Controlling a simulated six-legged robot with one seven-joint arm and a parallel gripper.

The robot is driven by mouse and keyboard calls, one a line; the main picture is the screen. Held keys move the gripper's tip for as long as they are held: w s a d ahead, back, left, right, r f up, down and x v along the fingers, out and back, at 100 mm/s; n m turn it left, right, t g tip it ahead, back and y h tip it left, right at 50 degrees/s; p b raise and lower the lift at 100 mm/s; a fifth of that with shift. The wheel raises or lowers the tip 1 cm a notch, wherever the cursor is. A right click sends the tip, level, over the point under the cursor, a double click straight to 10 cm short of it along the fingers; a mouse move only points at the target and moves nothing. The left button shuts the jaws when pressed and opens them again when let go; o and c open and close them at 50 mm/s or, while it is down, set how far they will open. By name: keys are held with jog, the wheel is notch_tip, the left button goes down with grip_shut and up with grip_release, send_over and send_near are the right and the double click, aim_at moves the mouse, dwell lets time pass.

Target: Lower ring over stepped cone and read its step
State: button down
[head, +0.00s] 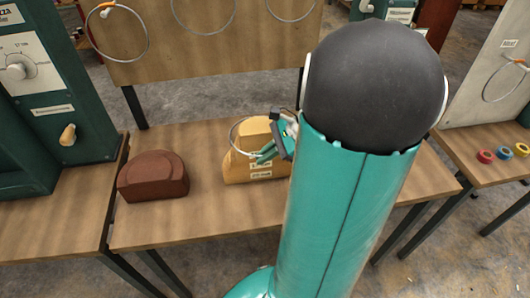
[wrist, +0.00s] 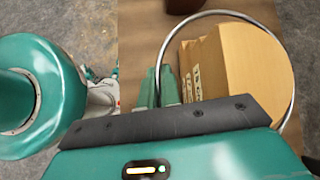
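The stepped cone (head: 240,168) is a tan wooden block with small labels on its front, standing on the middle table. It also fills the right of the wrist view (wrist: 250,65). The ring (head: 231,134) is a thin metal hoop at the cone's upper left. In the wrist view the ring (wrist: 222,12) outlines most of the cone's top; I cannot tell whether it is around the cone or above it. My gripper (head: 259,156), with teal fingers also in the wrist view (wrist: 156,78), is shut on the ring's edge beside the cone. The labels are too small to read.
A dark red-brown block (head: 153,177) stands left of the cone, with bare table between. A board with hanging hoops (head: 200,45) rises behind. A green cabinet (head: 50,90) stands at left. Coloured rings (head: 486,156) lie on the right table.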

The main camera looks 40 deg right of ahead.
jog(key=shift+f, duration=0.1)
jog(key=shift+f, duration=1.4)
jog(key=shift+f, duration=0.15)
jog(key=shift+f, duration=1.35)
jog(key=shift+f, duration=0.15)
jog(key=shift+f, duration=0.75)
jog(key=c, duration=1.6)
grip_release()
jog(key=shift+f, duration=0.1)
